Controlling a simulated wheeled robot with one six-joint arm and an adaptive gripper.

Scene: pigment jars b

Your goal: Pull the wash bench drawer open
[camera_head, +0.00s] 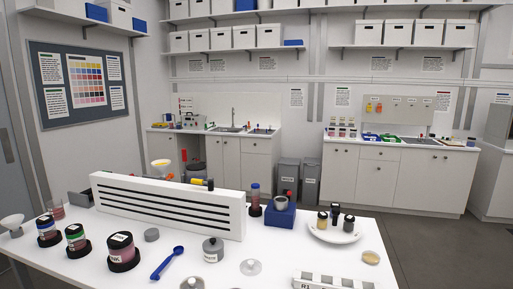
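The bench with a sink and tall tap (233,119), which looks like the wash bench (229,160), stands against the back wall left of centre. A drawer front (257,146) shows at its upper right, above a cupboard door. The drawer looks shut, flush with the cabinet face. Its knob is too small to see clearly. My gripper is not in view.
A white table (225,270) fills the foreground with jars, a blue spoon (167,263) and a slotted white rack (166,207). Grey bins (289,172) stand right of the wash bench. Another bench (405,180) stands further right. Grey floor (420,240) is open at right.

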